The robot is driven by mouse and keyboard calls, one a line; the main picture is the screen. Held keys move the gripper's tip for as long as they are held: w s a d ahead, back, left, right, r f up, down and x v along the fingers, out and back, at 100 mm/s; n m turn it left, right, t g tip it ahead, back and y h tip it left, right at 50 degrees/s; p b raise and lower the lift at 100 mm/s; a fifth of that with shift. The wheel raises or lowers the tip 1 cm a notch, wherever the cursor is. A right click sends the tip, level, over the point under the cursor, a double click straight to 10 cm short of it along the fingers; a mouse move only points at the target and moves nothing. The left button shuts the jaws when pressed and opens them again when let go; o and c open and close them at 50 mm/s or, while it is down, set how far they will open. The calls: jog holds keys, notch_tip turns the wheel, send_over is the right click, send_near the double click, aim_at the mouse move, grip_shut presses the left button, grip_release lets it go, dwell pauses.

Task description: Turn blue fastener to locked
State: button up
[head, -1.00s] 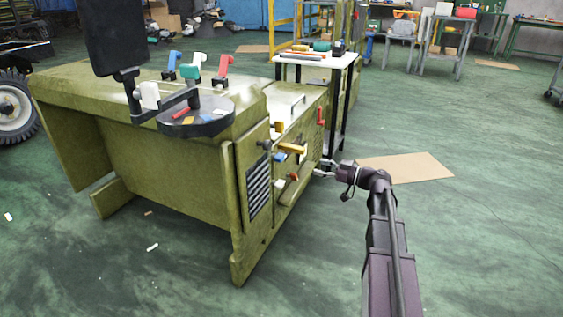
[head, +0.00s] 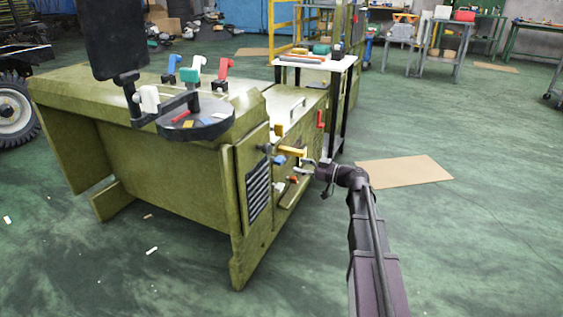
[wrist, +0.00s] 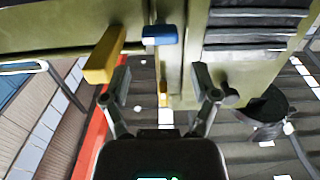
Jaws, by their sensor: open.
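The blue fastener (head: 279,160) is a small blue piece on the end panel of the olive-green chassis (head: 185,180). In the wrist view the blue fastener (wrist: 160,34) is a short bar lying crosswise, ahead of and roughly between my fingers. My gripper (head: 304,168) is just right of the fastener in the head view. In the wrist view my gripper (wrist: 161,74) has its two fingers spread apart with nothing between them. The fingers look apart from the fastener. I cannot tell whether it is locked.
A yellow handle (wrist: 105,56) sticks out beside my left finger in the wrist view; it also shows in the head view (head: 293,151). A slatted vent (wrist: 256,25) is at the right. A red lever (head: 320,118) stands higher up. Floor to the right is open.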

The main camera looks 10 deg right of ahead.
aim_at(283, 161)
jog(key=shift+x, duration=3.6)
jog(key=c, duration=0.9)
